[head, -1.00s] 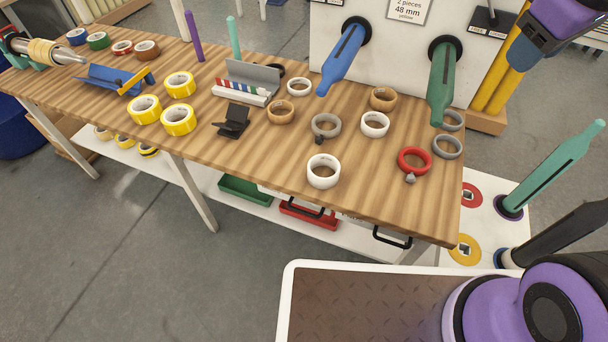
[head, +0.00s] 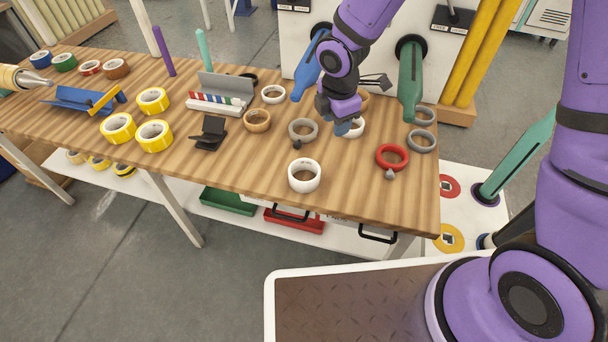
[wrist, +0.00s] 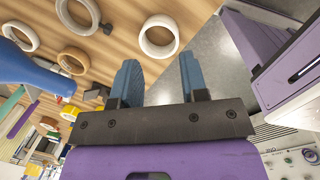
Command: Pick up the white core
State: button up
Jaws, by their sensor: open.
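A thick white core (head: 304,176) lies near the front edge of the table; it also shows in the wrist view (wrist: 158,50), ahead of the fingertips and apart from them. The frames do not settle which ring the task names. My gripper (head: 348,129) is above the table, to the right of and behind the front core. In the wrist view its two blue fingers (wrist: 158,78) are apart, with nothing between them.
A grey ring with a dark knob (head: 303,141), a brown ring (head: 257,128) and a red ring (head: 392,169) lie nearby. A blue spindle (head: 308,72) and a green spindle (head: 412,85) jut from the back panel. Yellow rolls (head: 118,143) sit to the left.

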jog(key=s+a+f+n+g, duration=0.15)
jog(key=a+f+n, duration=0.3)
jog(key=f, duration=0.45)
send_over(314, 189)
jog(key=w, duration=0.1)
jog(key=f, duration=0.5)
jog(key=shift+a+f, duration=0.2)
jog(key=shift+f, duration=0.05)
jog(key=shift+s+d+f, duration=0.1)
jog(key=shift+d+f, duration=0.05)
jog(key=shift+f, duration=1.35)
jog(key=shift+d+f, duration=0.15)
jog(key=shift+f, duration=1.3)
grip_shut()
